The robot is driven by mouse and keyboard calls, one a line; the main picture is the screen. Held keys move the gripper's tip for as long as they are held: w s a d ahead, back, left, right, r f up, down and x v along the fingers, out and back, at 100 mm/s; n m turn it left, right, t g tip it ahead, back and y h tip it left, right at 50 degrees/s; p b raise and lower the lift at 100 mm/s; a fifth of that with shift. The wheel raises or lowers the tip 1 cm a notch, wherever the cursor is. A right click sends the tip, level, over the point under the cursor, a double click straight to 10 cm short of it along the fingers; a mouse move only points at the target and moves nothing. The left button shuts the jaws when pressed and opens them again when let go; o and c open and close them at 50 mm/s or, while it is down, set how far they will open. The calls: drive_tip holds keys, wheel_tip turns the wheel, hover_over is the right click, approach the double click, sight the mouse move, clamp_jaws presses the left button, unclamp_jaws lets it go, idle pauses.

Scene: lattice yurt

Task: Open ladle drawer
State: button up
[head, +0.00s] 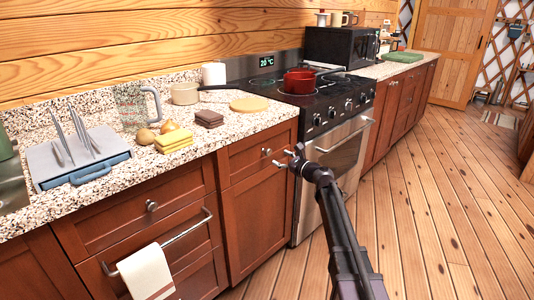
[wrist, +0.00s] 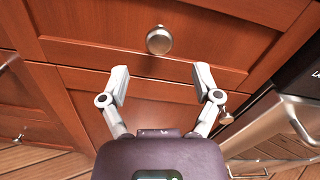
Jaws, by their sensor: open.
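A shut wooden drawer front (head: 240,163) with a round metal knob (head: 266,152) sits under the counter just left of the stove. Its contents are hidden, so I cannot see a ladle. My gripper (head: 282,158) is in front of this drawer, a little right of the knob in the head view. In the wrist view the knob (wrist: 159,41) is above and between the two fingertips of my gripper (wrist: 160,72). The jaws are open and empty, apart from the knob. The drawer front (wrist: 225,50) is flush with the cabinet.
A cabinet door (head: 250,220) with its own knob (wrist: 226,118) is below the drawer. The stove (head: 335,150) with a bar handle is close on the right. Another drawer (head: 130,215) and a towel (head: 146,272) on a rail are left. The wooden floor (head: 440,210) is clear.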

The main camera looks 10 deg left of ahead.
sight(269, 153)
drive_tip(key=shift+x, duration=3.5)
clamp_jaws()
drive_tip(key=shift+a, duration=0.2)
drive_tip(key=shift+s+d, duration=0.15)
